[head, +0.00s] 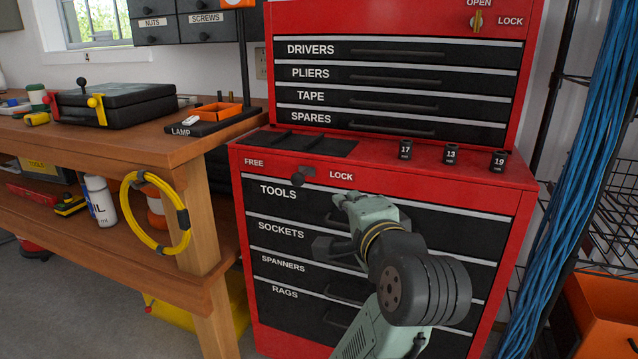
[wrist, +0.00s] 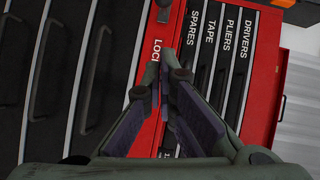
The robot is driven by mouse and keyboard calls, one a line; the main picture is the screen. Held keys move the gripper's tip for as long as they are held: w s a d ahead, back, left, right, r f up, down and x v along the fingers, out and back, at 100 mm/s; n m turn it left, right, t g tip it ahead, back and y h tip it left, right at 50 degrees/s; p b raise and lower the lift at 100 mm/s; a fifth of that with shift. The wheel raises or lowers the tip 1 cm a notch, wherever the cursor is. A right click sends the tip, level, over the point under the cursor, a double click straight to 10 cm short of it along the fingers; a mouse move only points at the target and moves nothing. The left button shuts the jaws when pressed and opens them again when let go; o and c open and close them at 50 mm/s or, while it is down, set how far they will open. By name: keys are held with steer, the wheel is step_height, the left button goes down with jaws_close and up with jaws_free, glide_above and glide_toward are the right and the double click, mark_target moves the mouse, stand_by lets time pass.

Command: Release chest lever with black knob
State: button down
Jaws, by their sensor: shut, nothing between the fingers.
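The chest lever is a small fitting with a round black knob (head: 298,179) on the red strip above the TOOLS drawer. The knob sits between the FREE label (head: 254,162) on the left and the LOCK label (head: 341,175) on the right. In the wrist view the knob (wrist: 163,14) shows at the top edge, beyond the fingertips. My gripper (head: 341,198) is in front of the lower chest, to the right of the knob and a little below the LOCK label. Its fingers (wrist: 164,80) are shut and empty, apart from the knob.
The red tool chest (head: 519,220) has black drawers with handles. Sockets marked 17, 13 and 19 stand on its ledge (head: 470,172). Another yellow-knobbed OPEN/LOCK lever (head: 476,20) is on the upper chest. A wooden workbench (head: 186,150) stands left; blue cables (head: 590,160) hang right.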

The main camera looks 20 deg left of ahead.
mark_target(302, 176)
steer(key=w+a+p, duration=0.1)
steer(key=w+p, duration=0.1)
steer(key=p, duration=0.8)
steer(key=shift+a+r+p, duration=0.15)
steer(key=shift+p, duration=0.25)
steer(key=w+a+f, duration=0.2)
steer(key=w+a, duration=0.5)
steer(key=shift+w+a+f+p, duration=0.2)
steer(key=shift+a+p, duration=0.15)
